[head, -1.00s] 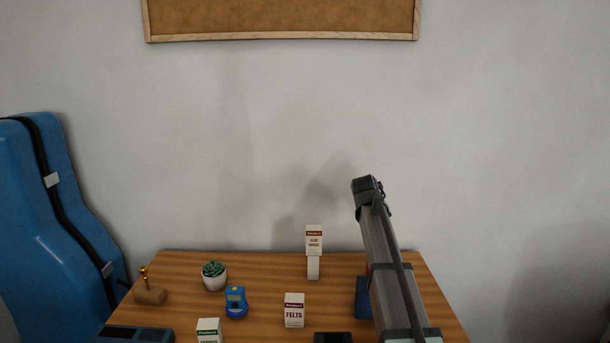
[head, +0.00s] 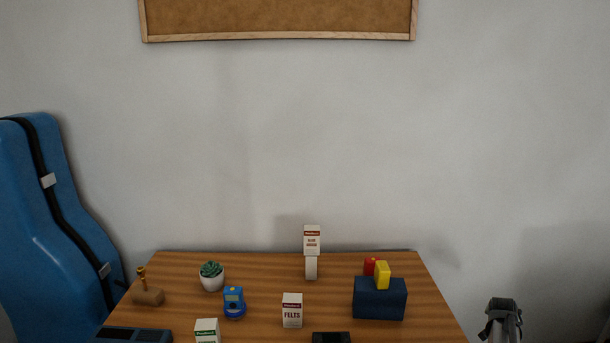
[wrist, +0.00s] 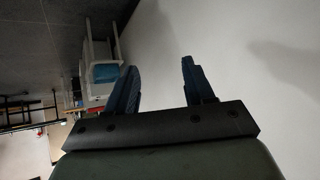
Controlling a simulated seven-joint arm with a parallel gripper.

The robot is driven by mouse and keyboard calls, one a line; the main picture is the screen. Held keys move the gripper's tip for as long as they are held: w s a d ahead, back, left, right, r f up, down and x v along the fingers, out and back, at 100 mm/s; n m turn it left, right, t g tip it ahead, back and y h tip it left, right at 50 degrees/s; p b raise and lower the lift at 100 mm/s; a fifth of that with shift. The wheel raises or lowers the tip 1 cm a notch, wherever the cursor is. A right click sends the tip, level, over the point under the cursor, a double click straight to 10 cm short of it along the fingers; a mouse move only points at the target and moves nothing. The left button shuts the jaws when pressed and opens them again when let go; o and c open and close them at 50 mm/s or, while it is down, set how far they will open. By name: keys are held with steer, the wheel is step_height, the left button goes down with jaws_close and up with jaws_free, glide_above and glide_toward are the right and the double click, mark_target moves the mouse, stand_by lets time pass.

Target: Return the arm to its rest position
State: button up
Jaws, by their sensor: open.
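My gripper (wrist: 160,75) shows in the wrist view with its two dark fingers apart and nothing between them. Behind the fingers is a pale wall, so it is away from the table. The wooden table (head: 260,270) lies at the bottom middle of the head view.
On the table are a blue box (head: 380,300) with red and yellow items, a felts box (head: 292,311), a white box (head: 312,240) on a stand, a blue device (head: 234,302) and a potted plant (head: 211,277). A blue instrument case (head: 50,220) stands left.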

steer(key=s+d+f+m+h, duration=0.1)
steer(key=s+d+f+m, duration=0.3)
steer(key=s, duration=0.5)
steer(key=s+d+f+m+h, duration=0.1)
steer(key=s+d+f+m, duration=0.1)
steer(key=s+d+f, duration=0.55)
steer(key=s+d+f+m+h, duration=0.1)
steer(key=s+d+f+m, duration=0.2)
steer(key=s, duration=0.7)
steer(key=s+a+f+n+g+y, duration=0.1)
steer(key=s+a+f+g+y, duration=0.15)
steer(key=a+f, duration=0.8)
steer(key=s+a+f+n+g+y, duration=0.1)
steer(key=s+a+f+n+y, duration=0.25)
steer(key=a, duration=1.15)
steer(key=s+a+f+m+g+y, duration=0.1)
steer(key=s+a+f+y, duration=0.15)
steer(key=a+f, duration=0.9)
steer(key=s+a+r+n+g, duration=0.2)
steer(key=s+a+n+g, duration=0.1)
steer(key=a, duration=0.5)
steer(key=s+a+r+n+g+y, duration=0.1)
steer(key=s+a+r+n+g, duration=0.1)
steer(key=s+a+n, duration=0.3)
steer(key=s+a+r+n+g, duration=0.2)
steer(key=s+a+n, duration=0.3)
steer(key=a, duration=0.7)
steer(key=shift+a+r+n+g, duration=0.4)
steer(key=shift+n+g, duration=0.45)
steer(key=shift+n, duration=0.3)
